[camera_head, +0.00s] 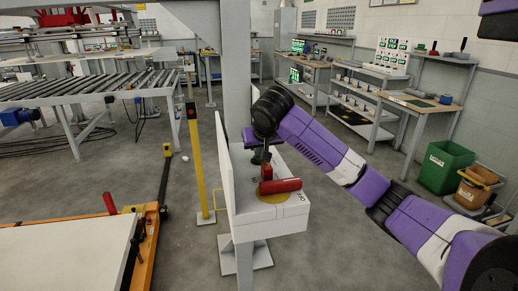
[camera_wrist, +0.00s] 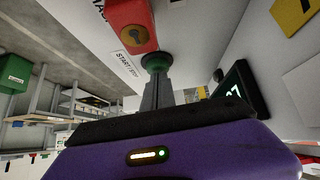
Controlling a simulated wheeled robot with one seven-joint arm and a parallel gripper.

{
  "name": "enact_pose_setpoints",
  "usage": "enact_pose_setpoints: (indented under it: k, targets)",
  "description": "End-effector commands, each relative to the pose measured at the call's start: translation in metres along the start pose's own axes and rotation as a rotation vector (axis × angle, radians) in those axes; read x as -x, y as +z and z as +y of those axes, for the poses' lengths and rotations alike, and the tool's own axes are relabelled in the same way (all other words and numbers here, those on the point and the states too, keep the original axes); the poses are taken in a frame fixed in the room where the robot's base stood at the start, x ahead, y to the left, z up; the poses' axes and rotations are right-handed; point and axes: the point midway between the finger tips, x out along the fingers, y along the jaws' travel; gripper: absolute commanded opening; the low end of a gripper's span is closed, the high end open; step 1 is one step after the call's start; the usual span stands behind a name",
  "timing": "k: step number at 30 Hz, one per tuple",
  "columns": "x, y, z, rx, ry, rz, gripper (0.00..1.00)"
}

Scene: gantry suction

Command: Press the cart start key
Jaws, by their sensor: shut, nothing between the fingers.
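A round green button (camera_wrist: 157,62) shows in the wrist view beside a label (camera_wrist: 126,65) reading START / STOP. My gripper (camera_wrist: 157,80) is shut and empty, its fingertips directly at the green button. I cannot tell whether they touch it or whether it is pressed in. In the head view my gripper (camera_head: 261,156) is over the back part of a white control box (camera_head: 290,216) on a post. The green button is hidden there.
A red block (camera_wrist: 133,30) with a keyhole mark sits close beside the green button. A lit green display (camera_wrist: 234,92) is nearby.

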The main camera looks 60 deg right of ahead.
Motion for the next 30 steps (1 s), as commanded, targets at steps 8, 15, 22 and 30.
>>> enact_pose_setpoints:
  k: [8,15,22,30]
  targets:
    - [0.001,-0.003,-0.007,0.000,-0.017,0.011,0.00]
    - [-0.006,0.001,-0.009,-0.003,-0.021,0.015,0.00]
    - [-0.015,0.014,-0.002,-0.002,-0.004,-0.003,0.00]
    - [-0.020,0.020,0.001,-0.002,0.005,-0.016,0.00]
